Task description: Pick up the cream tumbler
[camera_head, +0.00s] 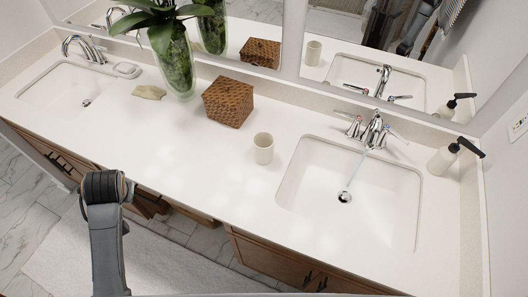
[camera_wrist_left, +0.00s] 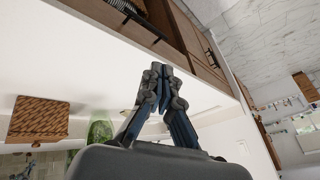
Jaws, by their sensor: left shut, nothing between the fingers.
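The cream tumbler (camera_head: 263,149) stands upright on the white countertop (camera_head: 215,165), just left of the right-hand basin. Its open top faces up and nothing touches it. In the left wrist view my left gripper (camera_wrist_left: 160,80) has its fingertips together, with nothing held between them. The tumbler cannot be made out in that view. In the head view my left arm rises at the lower left, in front of the counter and well apart from the tumbler; its fingers cannot be made out there. My right gripper is not in view.
A woven box (camera_head: 229,102) stands behind and left of the tumbler, beside a glass vase (camera_head: 178,68) with a plant. The right basin (camera_head: 340,205) has a faucet (camera_head: 373,132) behind it. A soap dispenser (camera_head: 443,158) stands far right. The counter front of the tumbler is clear.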

